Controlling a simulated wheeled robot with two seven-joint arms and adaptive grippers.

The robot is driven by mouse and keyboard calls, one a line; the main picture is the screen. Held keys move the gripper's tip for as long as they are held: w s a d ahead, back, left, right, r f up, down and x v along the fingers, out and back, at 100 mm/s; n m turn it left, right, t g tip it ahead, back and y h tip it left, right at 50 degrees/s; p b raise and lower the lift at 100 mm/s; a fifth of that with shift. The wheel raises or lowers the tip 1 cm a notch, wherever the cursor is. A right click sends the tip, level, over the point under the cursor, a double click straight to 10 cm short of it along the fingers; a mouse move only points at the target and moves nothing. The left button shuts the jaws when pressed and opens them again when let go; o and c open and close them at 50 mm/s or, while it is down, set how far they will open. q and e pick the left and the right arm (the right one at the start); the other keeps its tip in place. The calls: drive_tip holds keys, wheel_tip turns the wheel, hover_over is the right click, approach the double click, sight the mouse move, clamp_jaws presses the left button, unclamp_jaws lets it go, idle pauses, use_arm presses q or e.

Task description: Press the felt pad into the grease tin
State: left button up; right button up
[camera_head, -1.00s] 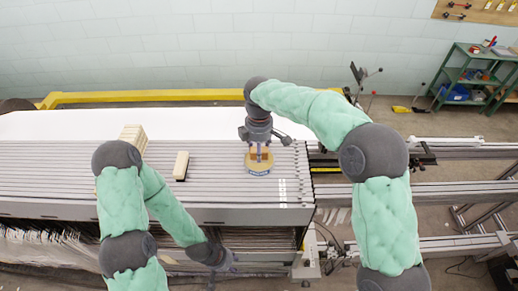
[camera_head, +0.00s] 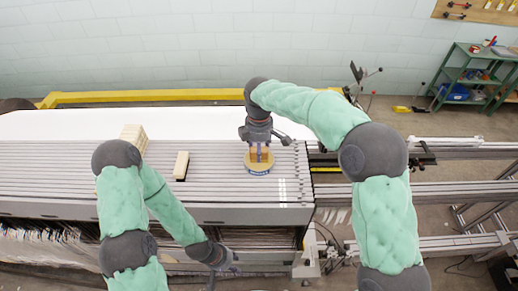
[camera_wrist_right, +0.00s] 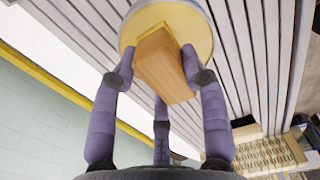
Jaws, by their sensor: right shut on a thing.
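My right gripper (camera_head: 259,152) points down at the round grease tin (camera_head: 258,170), which has a blue side and a yellowish top and stands on the slatted grey bed. In the right wrist view, the gripper (camera_wrist_right: 160,80) is shut on a wooden block (camera_wrist_right: 163,62), apparently the felt pad's back. The yellow tin top (camera_wrist_right: 200,22) shows right beyond the block. The felt face is hidden, and I cannot tell how deep it sits. My left gripper (camera_head: 226,261) is low in front of the bed, away from the tin; its fingers are too small to judge.
A cream block (camera_head: 181,166) lies left of the tin, and a stack of cream pieces (camera_head: 134,138) stands farther left. A white sheet (camera_head: 60,125) covers the back of the bed. Metal rails (camera_head: 455,188) run off to the right.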

drive_tip(key=shift+r+p, duration=2.8)
drive_tip(key=shift+r, duration=0.7)
drive_tip(key=shift+f, duration=0.1)
